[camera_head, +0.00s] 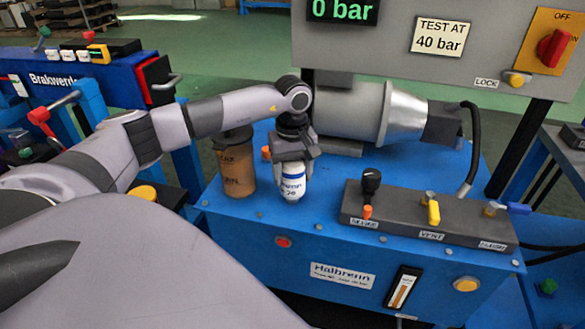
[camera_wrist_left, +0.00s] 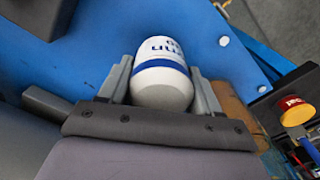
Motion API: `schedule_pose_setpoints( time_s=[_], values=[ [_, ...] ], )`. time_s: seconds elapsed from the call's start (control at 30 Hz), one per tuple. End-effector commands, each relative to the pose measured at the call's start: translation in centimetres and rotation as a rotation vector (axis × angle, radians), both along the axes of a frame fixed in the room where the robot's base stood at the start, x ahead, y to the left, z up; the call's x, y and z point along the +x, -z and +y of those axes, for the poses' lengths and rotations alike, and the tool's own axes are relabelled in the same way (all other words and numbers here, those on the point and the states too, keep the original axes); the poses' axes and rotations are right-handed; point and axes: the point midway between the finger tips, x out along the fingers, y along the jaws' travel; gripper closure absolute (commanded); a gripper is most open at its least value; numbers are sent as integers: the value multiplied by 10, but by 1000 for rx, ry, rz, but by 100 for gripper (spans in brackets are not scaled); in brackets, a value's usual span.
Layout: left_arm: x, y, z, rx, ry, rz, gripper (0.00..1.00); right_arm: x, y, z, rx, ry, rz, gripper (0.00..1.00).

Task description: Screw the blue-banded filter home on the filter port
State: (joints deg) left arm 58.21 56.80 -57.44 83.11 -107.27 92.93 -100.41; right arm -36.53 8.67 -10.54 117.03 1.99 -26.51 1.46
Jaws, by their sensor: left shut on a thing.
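The blue-banded filter (camera_head: 292,187), a white rounded canister with blue lettering, is upright at the front left of the blue bench. My left gripper (camera_head: 292,163) reaches down from above and is shut around its upper part. In the left wrist view the filter (camera_wrist_left: 162,82) sits between the two grey fingers of the left gripper (camera_wrist_left: 162,88), its blue band in sight. The filter port is not visible, and I cannot tell whether the filter touches it. My right gripper is not in view.
A brown canister (camera_head: 236,172) stands close left of the filter on the blue bench (camera_head: 250,240). A motor (camera_head: 350,110) is behind. A valve block with levers (camera_head: 425,215) is to the right. The gauge panel (camera_head: 385,35) reads 0 bar.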

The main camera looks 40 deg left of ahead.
Motion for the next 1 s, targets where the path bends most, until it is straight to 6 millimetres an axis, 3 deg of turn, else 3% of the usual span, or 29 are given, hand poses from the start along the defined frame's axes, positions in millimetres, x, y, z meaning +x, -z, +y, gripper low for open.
schedule_pose_setpoints(
  time_s=[0.5, 1.0],
  values=[
    [0, 8, 0, 0, 20, -2, 71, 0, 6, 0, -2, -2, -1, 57],
    [0, 8, 0, 0, 446, -3, 71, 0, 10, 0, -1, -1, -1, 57]
  ],
)
